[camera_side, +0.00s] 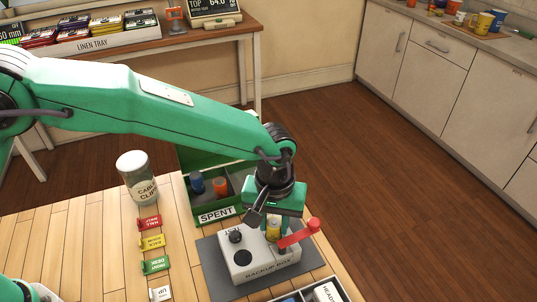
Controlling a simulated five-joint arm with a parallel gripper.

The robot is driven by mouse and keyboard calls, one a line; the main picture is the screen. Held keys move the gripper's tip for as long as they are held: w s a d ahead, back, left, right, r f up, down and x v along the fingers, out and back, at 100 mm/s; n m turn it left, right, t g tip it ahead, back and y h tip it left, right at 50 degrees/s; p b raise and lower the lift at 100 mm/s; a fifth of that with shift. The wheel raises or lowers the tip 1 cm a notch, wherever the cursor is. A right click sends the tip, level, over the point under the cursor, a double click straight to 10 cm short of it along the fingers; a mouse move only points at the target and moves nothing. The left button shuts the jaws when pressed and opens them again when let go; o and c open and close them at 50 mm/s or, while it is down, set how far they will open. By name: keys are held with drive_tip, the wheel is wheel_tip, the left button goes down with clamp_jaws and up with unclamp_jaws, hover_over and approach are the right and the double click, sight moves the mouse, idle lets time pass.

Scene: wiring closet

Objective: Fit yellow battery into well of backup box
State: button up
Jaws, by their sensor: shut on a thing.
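The backup box (262,270) is a pale box with its name on the front, on a grey mat (213,270). My gripper (268,222) points down over the top of the box, shut on the yellow battery (274,231). The battery looks upright, with its lower end at the box top beside the lever. The well itself is hidden, so I cannot tell how far in the battery sits.
A green SPENT bin (217,216) with a blue battery (197,182) and an orange one (220,186) stands behind the box. A cable clips jar (138,178) and several coloured tags (152,242) are at left. A dark tray (318,294) is at the front edge.

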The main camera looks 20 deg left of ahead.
sight(274, 223)
drive_tip(key=shift+f, duration=1)
drive_tip(key=o, duration=1.1)
drive_tip(key=shift+r, duration=0.1)
drive_tip(key=shift+r, duration=2.45)
